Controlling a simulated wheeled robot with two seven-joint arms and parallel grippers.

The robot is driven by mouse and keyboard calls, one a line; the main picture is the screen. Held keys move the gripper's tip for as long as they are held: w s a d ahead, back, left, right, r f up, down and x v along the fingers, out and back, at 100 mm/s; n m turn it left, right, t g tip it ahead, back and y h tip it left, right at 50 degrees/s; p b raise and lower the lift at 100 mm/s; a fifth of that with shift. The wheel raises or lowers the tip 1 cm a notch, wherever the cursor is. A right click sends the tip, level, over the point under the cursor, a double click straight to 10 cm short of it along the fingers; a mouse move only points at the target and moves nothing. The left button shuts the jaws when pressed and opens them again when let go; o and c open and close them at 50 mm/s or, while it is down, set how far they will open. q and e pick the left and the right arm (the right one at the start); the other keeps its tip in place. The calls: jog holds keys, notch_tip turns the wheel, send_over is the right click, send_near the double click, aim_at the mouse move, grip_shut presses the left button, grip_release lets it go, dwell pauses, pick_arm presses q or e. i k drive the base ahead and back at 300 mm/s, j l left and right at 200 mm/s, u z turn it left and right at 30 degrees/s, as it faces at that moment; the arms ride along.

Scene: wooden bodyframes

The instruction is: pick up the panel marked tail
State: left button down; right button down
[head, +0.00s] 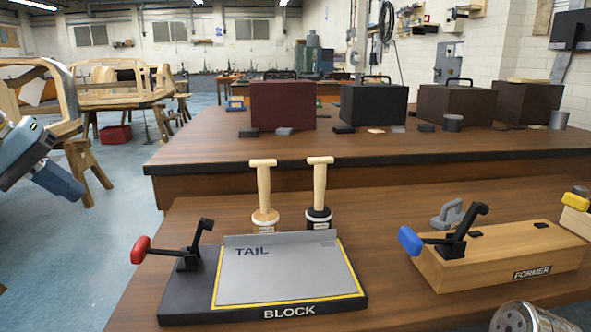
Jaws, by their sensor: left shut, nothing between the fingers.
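The panel marked TAIL (285,275) is a flat grey sheet with dark lettering. It lies on the dark board marked BLOCK (190,311), with a yellow line along its edges and a raised grey lip at the back. A toggle clamp with a red handle (141,249) stands at the board's left side; its handle points left, away from the panel. My left gripper (60,182) is at the far left, over the floor, well apart from the panel, shut and empty. My right gripper is not in view.
Two wooden T-handled tools (263,192) (320,190) stand just behind the panel. A wooden block marked FORMER (525,255) with a blue-handled clamp (411,240) is to the right. A perforated metal cylinder (515,319) shows at bottom right. Boxes (283,105) stand on the bench behind.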

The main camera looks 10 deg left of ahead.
aim_at(286, 267)
jog(key=k+j, duration=0.7)
jog(key=j, duration=0.25)
